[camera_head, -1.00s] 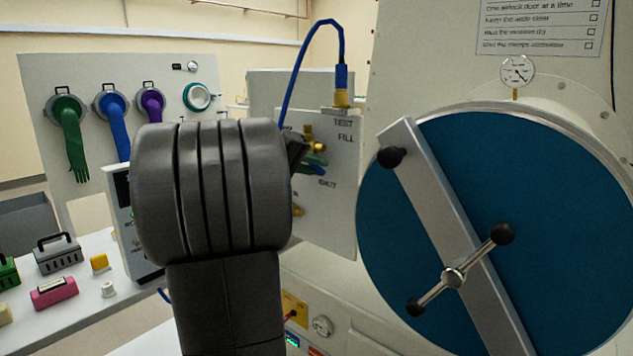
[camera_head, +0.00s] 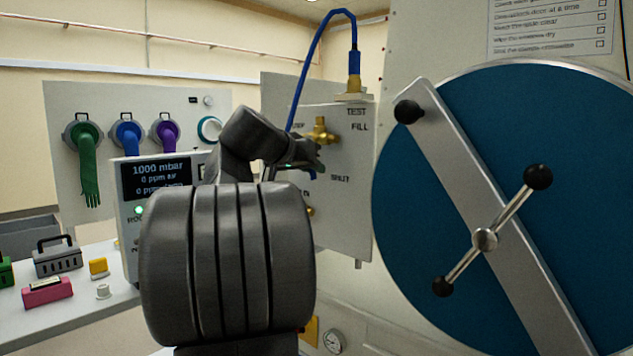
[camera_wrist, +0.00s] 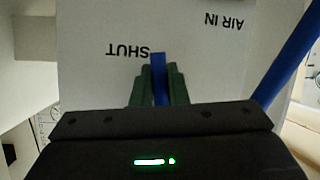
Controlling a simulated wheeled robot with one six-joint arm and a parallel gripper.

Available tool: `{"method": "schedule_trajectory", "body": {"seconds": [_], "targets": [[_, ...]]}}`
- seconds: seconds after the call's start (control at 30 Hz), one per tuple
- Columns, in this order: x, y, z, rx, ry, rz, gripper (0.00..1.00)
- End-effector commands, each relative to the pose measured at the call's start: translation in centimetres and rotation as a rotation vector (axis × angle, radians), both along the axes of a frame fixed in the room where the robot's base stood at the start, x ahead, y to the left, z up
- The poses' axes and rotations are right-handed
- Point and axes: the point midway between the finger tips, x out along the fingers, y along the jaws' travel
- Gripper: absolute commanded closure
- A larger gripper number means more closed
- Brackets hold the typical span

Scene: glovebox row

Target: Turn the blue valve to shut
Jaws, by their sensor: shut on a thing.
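The blue valve's handle (camera_wrist: 160,78) is a narrow blue bar between my gripper's green fingers in the wrist view. My gripper (camera_wrist: 159,86) is shut on it, in front of the white panel (camera_wrist: 95,25). The printed word SHUT, upside down there, is just left of the handle. In the head view my gripper (camera_head: 314,158) is at the panel, left of the SHUT label. A little blue of the handle (camera_head: 309,174) shows below the fingers. My arm and fingers hide most of the valve, so its exact angle is unclear.
A blue hose (camera_head: 299,95) loops from a brass-based fitting above the valve; it also shows in the wrist view (camera_wrist: 290,55). A big blue round door (camera_head: 440,200) with a bar and handle stands close on the right. A display box (camera_head: 157,181) stands left of my arm.

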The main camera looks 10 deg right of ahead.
Motion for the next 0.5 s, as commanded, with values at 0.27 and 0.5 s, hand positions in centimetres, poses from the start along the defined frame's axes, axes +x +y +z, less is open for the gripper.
{"method": "schedule_trajectory", "body": {"seconds": [0.27, 0.5], "targets": [[0.62, 0.49, -0.32, 0.077, -0.098, 0.0, 1.0], [0.82, 0.63, -0.19, 0.1, -0.127, 0.0, 1.0]]}}
